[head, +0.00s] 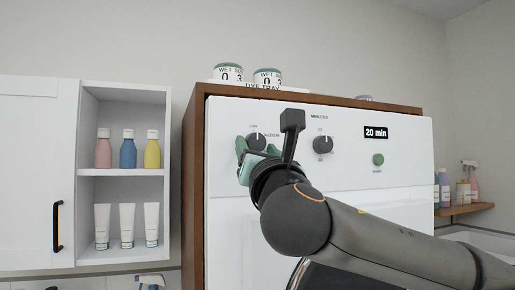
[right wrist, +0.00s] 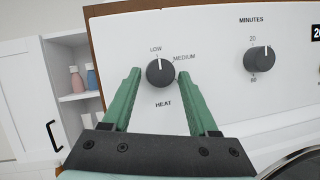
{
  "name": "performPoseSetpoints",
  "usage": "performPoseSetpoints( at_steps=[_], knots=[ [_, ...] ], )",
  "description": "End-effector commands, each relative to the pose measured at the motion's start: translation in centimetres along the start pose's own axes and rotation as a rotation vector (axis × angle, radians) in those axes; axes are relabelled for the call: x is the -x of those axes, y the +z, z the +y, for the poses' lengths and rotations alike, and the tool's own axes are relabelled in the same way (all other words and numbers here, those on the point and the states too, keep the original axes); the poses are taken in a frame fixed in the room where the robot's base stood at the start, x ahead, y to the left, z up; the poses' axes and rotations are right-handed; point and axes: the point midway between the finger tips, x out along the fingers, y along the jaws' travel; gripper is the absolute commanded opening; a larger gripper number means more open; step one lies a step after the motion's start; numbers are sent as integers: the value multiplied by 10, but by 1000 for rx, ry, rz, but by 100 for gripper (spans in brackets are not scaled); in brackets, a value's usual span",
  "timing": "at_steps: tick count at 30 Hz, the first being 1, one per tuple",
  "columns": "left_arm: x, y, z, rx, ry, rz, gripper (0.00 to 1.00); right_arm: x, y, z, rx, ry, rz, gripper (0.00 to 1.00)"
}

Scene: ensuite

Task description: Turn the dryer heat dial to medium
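The dryer (head: 222,168) has a white front panel with a dark round heat dial (head: 257,142) at its upper left. In the right wrist view the heat dial (right wrist: 160,73) has LOW above it, MEDIUM to its upper right and HEAT below. Its white mark points up, near LOW. My right gripper (head: 254,151) is at the dial, and its green fingers hide part of it in the head view. In the right wrist view my right gripper (right wrist: 160,77) is open, with one finger on each side of the dial and gaps visible. My left gripper is out of view.
A minutes dial (head: 323,145), a green button (head: 378,159) and a "20 min" display (head: 376,133) are on the same panel. Tins (head: 267,77) stand on top. An open shelf (head: 125,172) with bottles and tubes is to the left.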

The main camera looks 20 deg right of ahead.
Motion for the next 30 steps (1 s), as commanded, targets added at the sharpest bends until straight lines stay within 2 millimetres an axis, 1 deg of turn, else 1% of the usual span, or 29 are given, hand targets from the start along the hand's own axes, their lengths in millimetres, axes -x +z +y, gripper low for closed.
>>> performPoseSetpoints(
  at_steps=[1, 2, 15, 23, 30],
  knots=[
    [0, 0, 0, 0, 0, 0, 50, 0, 0, 0, 0, 0, 0, 53],
    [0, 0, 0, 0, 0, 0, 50, 0, 0, 0, 0, 0, 0, 49],
    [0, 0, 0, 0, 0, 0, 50, 0, 0, 0, 0, 0, 0, 0],
    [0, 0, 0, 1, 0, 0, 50, 0, 0, 0, -8, -3, 0, 0],
    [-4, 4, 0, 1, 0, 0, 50, 1, -1, 2, -84, -35, 6, 0]
  ],
)
